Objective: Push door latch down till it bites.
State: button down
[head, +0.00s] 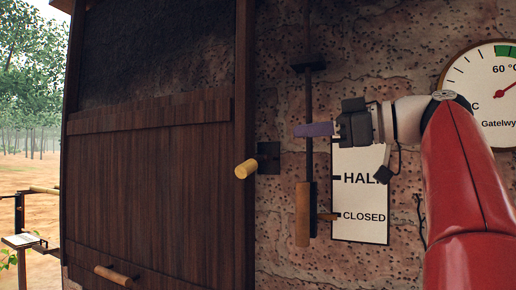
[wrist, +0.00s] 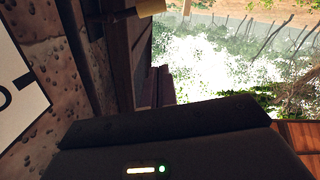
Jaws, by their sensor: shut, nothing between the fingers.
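The door latch has a round pale-wood handle (head: 246,169) on a black bracket (head: 268,157). It sits at the right edge of the dark wooden door (head: 150,190), and its handle points out toward the head camera. In the wrist view a pale wooden piece (wrist: 150,7), likely the same handle, shows at the top edge. My gripper (head: 297,130) is shut and empty, its purple fingers pointing left. In the head view it is to the right of the latch and a little higher, apart from it.
A vertical black rod with a wooden grip (head: 302,213) hangs below my gripper, beside a white sign (head: 360,205) reading HALF and CLOSED. A round gauge (head: 495,95) is at upper right. A lower door handle (head: 113,276) sits near the bottom. Rough stone wall surrounds these.

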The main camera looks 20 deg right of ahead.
dwell(0.3)
jog(key=p, duration=0.2)
send_over(252, 165)
jog(key=s, duration=0.3)
jog(key=shift+w+d+f+b, duration=0.15)
jog(key=shift+f+b, duration=0.1)
jog(key=shift+f, duration=0.45)
jog(key=shift+w+d+f+b, duration=0.1)
jog(key=shift+w+f+b, duration=0.15)
jog(key=shift+f, duration=0.5)
jog(key=shift+w+d+f+b, duration=0.15)
jog(key=shift+f+b, duration=0.15)
jog(key=shift+f, duration=0.4)
jog(key=shift+s, duration=0.1)
